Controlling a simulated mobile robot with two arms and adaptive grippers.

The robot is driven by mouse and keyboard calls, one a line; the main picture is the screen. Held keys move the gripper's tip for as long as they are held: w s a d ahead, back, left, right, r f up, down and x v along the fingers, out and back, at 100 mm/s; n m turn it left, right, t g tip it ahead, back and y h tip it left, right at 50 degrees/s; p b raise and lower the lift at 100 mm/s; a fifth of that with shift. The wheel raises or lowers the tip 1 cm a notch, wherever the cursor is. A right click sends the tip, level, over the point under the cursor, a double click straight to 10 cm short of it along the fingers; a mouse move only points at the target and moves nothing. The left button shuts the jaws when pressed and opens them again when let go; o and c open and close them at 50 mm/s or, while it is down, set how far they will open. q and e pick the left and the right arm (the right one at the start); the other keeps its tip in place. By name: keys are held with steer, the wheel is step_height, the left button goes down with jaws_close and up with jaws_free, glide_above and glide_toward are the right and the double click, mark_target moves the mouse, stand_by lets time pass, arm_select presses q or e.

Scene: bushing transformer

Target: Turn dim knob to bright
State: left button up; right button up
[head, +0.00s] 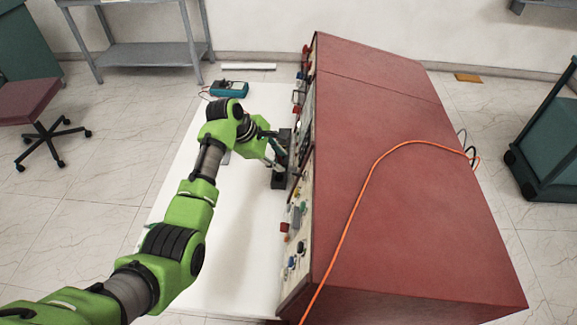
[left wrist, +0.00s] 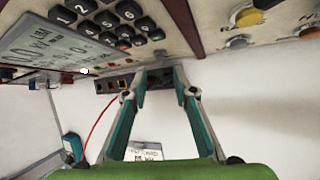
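The red console (head: 400,170) has its control panel (head: 295,225) on its left side, seen at a steep angle. Small knobs and buttons show there, including a blue one (head: 291,262); I cannot tell which is the dim knob. In the left wrist view the panel shows a keypad (left wrist: 105,20), a grey display (left wrist: 48,48), a yellow button (left wrist: 248,17) and a red one (left wrist: 308,32). My left gripper (left wrist: 160,76) is open beside the panel; its fingertips are apart, with dark parts behind them. It also shows in the head view (head: 280,152). My right gripper is not in view.
A white surface (head: 245,240) lies left of the console. A blue multimeter (head: 229,89) sits at its far end. An orange cable (head: 362,200) runs over the console. A stool (head: 28,101) and a grey table (head: 150,53) stand at left; a dark green cart (head: 550,135) stands at right.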

mark_target(290, 169)
arm_select(q)
steer(key=shift+b+x, duration=0.35)
steer(key=shift+x, duration=3.05)
jaws_close()
steer(key=shift+s, duration=0.1)
